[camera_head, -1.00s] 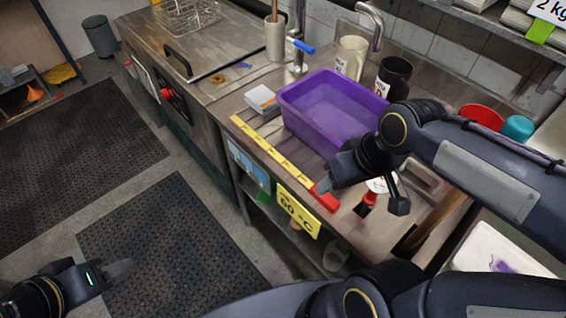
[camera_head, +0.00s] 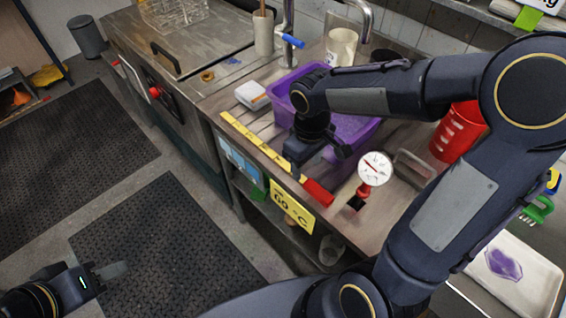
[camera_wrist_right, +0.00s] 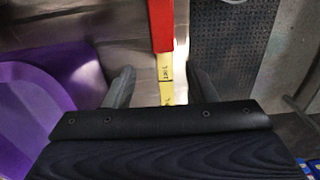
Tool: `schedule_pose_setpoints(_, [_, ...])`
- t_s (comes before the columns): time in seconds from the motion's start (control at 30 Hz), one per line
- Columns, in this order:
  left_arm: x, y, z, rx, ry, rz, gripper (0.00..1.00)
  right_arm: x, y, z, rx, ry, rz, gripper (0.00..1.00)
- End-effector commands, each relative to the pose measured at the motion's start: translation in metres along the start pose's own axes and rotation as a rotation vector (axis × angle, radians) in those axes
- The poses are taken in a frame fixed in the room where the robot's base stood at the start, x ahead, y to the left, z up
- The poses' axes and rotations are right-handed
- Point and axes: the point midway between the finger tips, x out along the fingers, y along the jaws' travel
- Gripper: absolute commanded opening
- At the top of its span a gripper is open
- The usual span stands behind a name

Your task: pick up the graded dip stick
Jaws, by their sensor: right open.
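The graded dip stick (camera_head: 252,140) is a long yellow stick with markings and a red handle (camera_head: 318,192). It lies along the front edge of the counter. My right gripper (camera_head: 294,170) is over the stick near where the yellow meets the red. In the right wrist view the stick (camera_wrist_right: 166,75) runs between the two fingers of my open right gripper (camera_wrist_right: 160,88), with no visible contact. Part of the stick is hidden by the gripper. My left gripper (camera_head: 115,272) is low at the left, away from the counter, and its opening is unclear.
A purple tub (camera_head: 352,130) stands right behind the stick, partly hidden by my right arm. A round dial gauge (camera_head: 375,168) and a red cup (camera_head: 458,132) are to the right. A small white box (camera_head: 252,95) lies left of the tub. Floor mats (camera_head: 150,240) lie before the counter.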

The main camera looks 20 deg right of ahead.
Motion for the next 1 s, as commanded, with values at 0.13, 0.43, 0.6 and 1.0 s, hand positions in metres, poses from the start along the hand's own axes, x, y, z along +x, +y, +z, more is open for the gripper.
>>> schedule_pose_setpoints(0.13, [-0.003, 0.002, -0.002, 0.000, 0.000, 0.000, 0.36, 0.022, -0.006, 0.003, -0.001, -0.006, -0.002, 0.51])
schedule_pose_setpoints(0.43, [-0.002, 0.001, -0.001, 0.000, 0.000, 0.000, 0.36, 0.045, -0.005, 0.002, 0.001, 0.001, -0.001, 0.51])
schedule_pose_setpoints(0.6, [-0.002, 0.001, -0.001, 0.000, 0.000, 0.000, 0.36, 0.045, -0.005, 0.002, 0.001, 0.001, 0.000, 0.47])
schedule_pose_setpoints(1.0, [-0.002, 0.001, -0.001, 0.000, 0.000, 0.000, 0.36, 0.044, -0.005, 0.002, 0.001, 0.002, 0.000, 0.02])
